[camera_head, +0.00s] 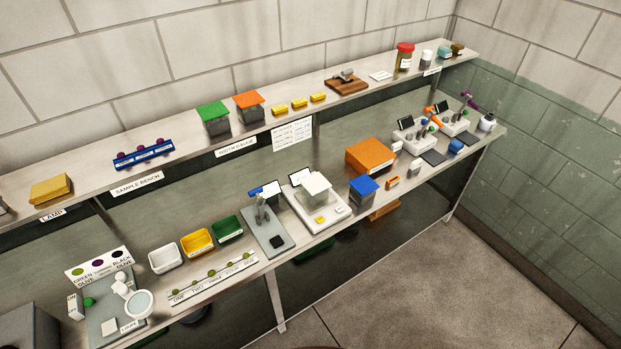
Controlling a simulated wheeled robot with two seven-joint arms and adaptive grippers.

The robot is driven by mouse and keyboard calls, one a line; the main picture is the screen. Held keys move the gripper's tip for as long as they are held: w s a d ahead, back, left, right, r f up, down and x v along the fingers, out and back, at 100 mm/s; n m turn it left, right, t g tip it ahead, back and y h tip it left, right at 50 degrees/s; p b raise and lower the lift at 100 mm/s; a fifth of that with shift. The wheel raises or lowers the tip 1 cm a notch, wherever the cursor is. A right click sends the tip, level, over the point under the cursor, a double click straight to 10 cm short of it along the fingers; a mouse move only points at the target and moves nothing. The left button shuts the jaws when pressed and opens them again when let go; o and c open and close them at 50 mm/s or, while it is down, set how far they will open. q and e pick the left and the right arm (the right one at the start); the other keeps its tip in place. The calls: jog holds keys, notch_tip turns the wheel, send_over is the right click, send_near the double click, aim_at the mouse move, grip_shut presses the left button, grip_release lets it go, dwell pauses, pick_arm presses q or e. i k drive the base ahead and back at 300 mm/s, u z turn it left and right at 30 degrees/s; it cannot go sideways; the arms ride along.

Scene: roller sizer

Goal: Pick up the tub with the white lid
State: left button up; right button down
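The tub with the white lid (315,186) stands on the white scale (336,216) on the lower bench, near the middle of the view. Its square white lid hides most of its body from this high angle. Small yellow and white pieces lie on the scale in front of it. Neither of my grippers shows in the head view.
A tub with a blue lid (364,187) stands right of the scale, and an orange box (370,156) behind it. A grey stand (267,227) is close on the left. Tubs with green (213,114) and orange (249,104) lids stand on the upper shelf.

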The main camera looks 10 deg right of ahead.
aim_at(316, 188)
jog(key=u, duration=0.5)
jog(key=k, duration=1.1)
jog(key=z, duration=0.55)
jog(key=i, duration=1.6)
jog(key=u, duration=0.55)
